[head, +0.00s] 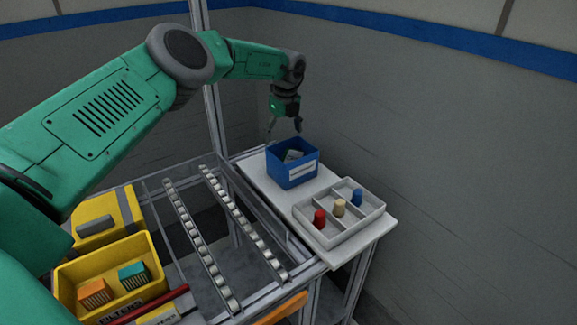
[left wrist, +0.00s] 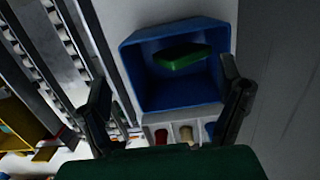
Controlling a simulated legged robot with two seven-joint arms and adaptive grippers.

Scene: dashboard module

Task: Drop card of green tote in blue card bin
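The blue card bin (head: 285,174) stands on a white side table, with a pale label on its front. It also shows in the left wrist view (left wrist: 180,96). A green card (left wrist: 183,56) shows inside the bin's outline in the left wrist view, tilted and apart from my fingers. I cannot tell whether it rests on the bottom or is still in the air. My left gripper (head: 284,127) is above the bin, pointing down, with its fingers spread and empty. My right gripper is not in view. I do not see a green tote.
A white divided tray (head: 338,233) with red, tan and blue pegs stands in front of the bin. A roller track (head: 235,228) runs to its left. A yellow tote (head: 140,301) with orange and teal filters is at lower left. A grey wall is behind the table.

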